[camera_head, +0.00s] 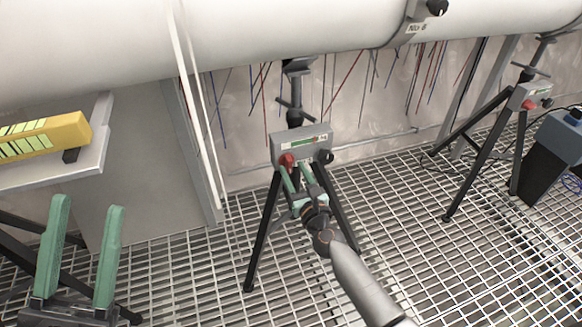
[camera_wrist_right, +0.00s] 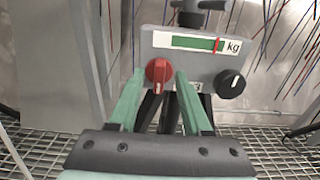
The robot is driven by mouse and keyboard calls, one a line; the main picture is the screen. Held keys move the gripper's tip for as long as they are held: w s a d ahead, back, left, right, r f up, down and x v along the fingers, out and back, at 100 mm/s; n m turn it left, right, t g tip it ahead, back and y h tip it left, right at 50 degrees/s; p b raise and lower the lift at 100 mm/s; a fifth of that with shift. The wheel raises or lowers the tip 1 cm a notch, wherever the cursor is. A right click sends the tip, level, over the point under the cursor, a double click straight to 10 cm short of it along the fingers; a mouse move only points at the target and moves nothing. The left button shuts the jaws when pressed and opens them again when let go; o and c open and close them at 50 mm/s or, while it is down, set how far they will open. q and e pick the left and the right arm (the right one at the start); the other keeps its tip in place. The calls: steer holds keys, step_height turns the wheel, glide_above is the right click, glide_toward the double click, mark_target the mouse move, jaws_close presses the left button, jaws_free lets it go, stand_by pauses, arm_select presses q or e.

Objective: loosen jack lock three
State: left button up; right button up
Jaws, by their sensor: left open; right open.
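A jack on a black tripod stands under the pipe in the middle of the head view. Its grey control box (camera_head: 300,147) has a gauge with a green bar and red mark, a red knob (camera_head: 286,160) and a black knob (camera_head: 326,156). The right wrist view shows the red knob (camera_wrist_right: 159,72) and black knob (camera_wrist_right: 229,84) close up. My right gripper (camera_wrist_right: 158,75) is open, its green fingertips to either side of the red knob; contact cannot be told. A label below is mostly hidden by a finger. My left gripper (camera_head: 88,203) is open and empty at lower left.
A second jack with a similar box (camera_head: 529,96) stands at the right beside a dark blue-grey case (camera_head: 560,137). A large white pipe (camera_head: 270,25) runs overhead. A yellow device (camera_head: 45,135) sits on a grey shelf at left. The grating floor (camera_head: 400,240) is open between the jacks.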

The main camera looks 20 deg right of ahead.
mark_target(289, 165)
steer(key=shift+w+a, duration=0.1)
steer(key=shift+w, duration=1.2)
jaws_close()
